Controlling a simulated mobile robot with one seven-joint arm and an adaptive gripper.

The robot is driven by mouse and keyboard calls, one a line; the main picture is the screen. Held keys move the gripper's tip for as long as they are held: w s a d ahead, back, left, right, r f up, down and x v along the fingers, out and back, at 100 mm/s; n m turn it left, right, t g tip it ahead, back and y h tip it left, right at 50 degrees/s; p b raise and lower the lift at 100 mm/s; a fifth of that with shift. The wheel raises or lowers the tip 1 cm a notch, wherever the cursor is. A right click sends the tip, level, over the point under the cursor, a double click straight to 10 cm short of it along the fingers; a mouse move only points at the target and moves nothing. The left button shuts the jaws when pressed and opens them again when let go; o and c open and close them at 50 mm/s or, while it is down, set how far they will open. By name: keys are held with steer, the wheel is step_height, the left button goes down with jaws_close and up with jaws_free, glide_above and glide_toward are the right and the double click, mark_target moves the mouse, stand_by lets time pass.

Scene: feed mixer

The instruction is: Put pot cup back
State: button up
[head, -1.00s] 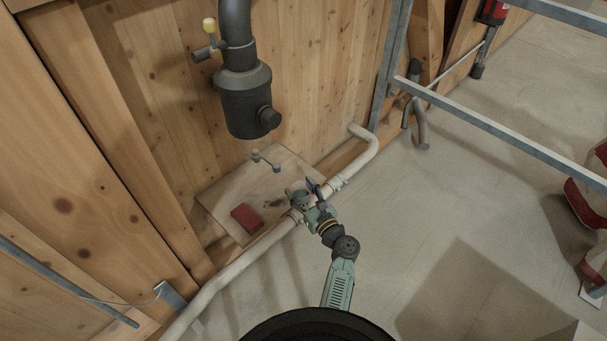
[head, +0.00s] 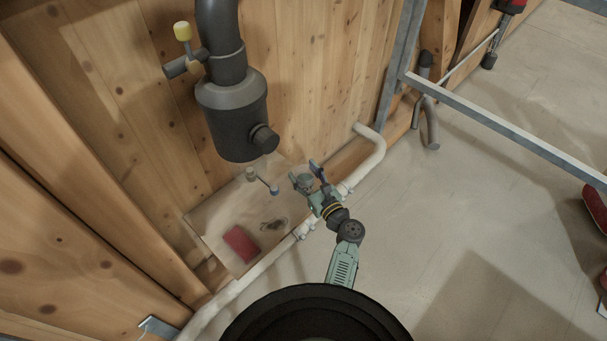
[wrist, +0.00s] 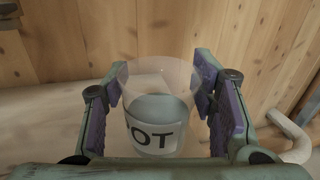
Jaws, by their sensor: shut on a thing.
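In the wrist view, a clear cup (wrist: 157,108) with a white label reading "OT" sits upright between the purple pads of my gripper (wrist: 160,105). Bluish-grey contents show inside it. My gripper is shut on the cup. In the head view, my gripper (head: 308,185) is above the pipe near the right end of a wooden shelf board (head: 215,212). The cup is small there and partly hidden by the gripper.
A red block (head: 241,244) and a dark smudge (head: 274,225) are on the board. A black canister (head: 235,120) hangs above. A pale pipe (head: 365,165) runs along the board's front. Open floor lies right.

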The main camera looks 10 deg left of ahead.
mark_target(309, 187)
steer(key=shift+s+f+b, duration=0.1)
steer(key=shift+f+b, duration=0.85)
steer(key=shift+f, duration=0.7)
steer(key=o, duration=1)
steer(key=shift+r, duration=0.1)
steer(key=shift+r+p, duration=0.25)
steer(key=shift+p, duration=0.05)
steer(key=b+v, duration=0.1)
steer(key=v, duration=1.1)
steer(key=shift+b, duration=0.3)
steer(key=shift+f, duration=0.1)
